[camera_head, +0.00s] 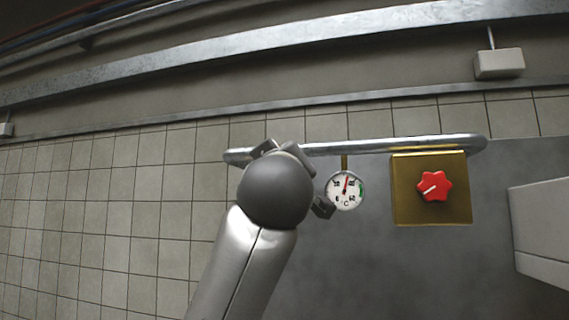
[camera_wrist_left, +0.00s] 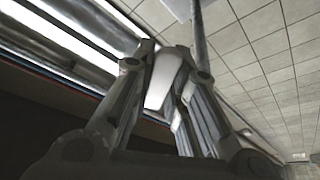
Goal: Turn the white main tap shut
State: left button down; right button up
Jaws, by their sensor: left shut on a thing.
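My left gripper (camera_head: 290,180) is at the left part of a metal pipe (camera_head: 390,145) on the wall, with its rounded wrist covering most of the hand. In the left wrist view the fingers (camera_wrist_left: 163,85) are shut on a white piece, the white main tap (camera_wrist_left: 162,77). Only a part of the tap shows between the fingers. In the head view the tap is hidden behind my gripper and wrist. My right gripper is in neither view.
Right of my gripper, a round dial thermometer (camera_head: 345,190) hangs under the pipe. Further right is a brass plate (camera_head: 405,210) with a red star-shaped knob (camera_head: 434,186). A white box (camera_head: 545,230) stands at the right edge. Tiled wall (camera_head: 100,220) fills the left side.

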pick_arm(q)
jog(key=c, duration=1.4)
grip_release()
jog(key=shift+s, duration=0.15)
jog(key=v, duration=1.1)
jog(key=shift+s+a+f, duration=0.1)
jog(key=shift+s+f, duration=0.05)
jog(key=shift+s, duration=0.2)
